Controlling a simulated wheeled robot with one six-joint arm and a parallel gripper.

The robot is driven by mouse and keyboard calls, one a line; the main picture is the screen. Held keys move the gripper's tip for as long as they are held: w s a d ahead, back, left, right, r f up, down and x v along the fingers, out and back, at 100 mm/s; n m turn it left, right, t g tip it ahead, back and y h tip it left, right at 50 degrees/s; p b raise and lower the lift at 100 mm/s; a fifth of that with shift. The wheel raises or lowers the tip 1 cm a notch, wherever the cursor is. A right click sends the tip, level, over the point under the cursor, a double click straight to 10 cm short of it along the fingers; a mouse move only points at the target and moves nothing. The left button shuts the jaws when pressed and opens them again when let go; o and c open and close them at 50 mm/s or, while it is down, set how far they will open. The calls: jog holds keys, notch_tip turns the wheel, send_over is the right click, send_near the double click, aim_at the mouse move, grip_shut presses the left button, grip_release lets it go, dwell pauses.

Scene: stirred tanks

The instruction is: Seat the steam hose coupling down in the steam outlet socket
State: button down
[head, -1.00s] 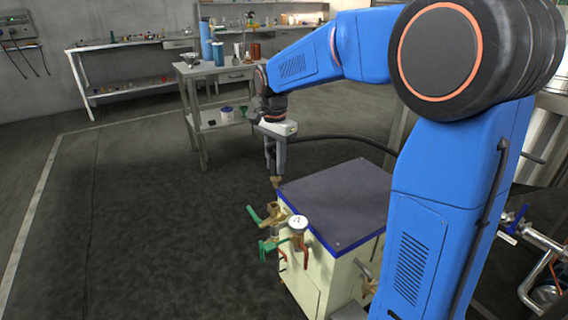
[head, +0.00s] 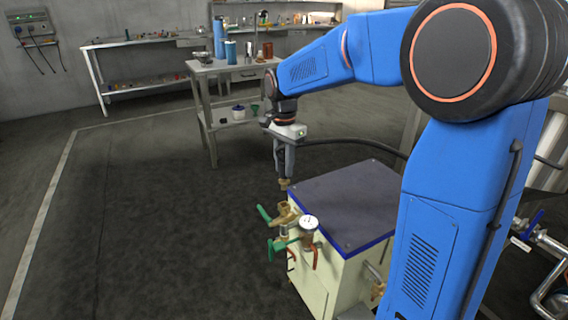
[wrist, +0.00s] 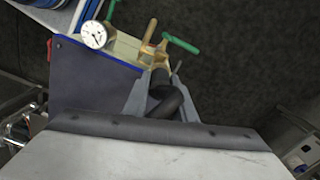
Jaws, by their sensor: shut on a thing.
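My gripper (head: 283,176) is shut on the steam hose coupling, a small brass piece (head: 284,184) pointing down below the fingertips. In the head view the coupling hangs above the brass steam outlet fittings (head: 287,212) at the front left of the cream box, with a visible gap. In the wrist view the black hose (wrist: 168,101) loops between the fingers (wrist: 160,92), and the coupling is mostly hidden. The brass outlet (wrist: 150,52) shows just beyond the fingertips there. The socket opening itself cannot be made out.
The cream box (head: 322,272) has a dark flat top (head: 345,200). Green valve handles (head: 263,214) and a white dial gauge (head: 309,223) stick out close to the outlet. The black hose (head: 340,141) trails right behind the box. Open floor (head: 150,220) lies left.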

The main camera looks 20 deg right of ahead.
aim_at(284, 178)
jog(key=shift+f, duration=2.6)
jog(key=shift+f, duration=1.95)
dwell(2.5)
dwell(0.3)
jog(key=c, duration=0.9)
grip_release()
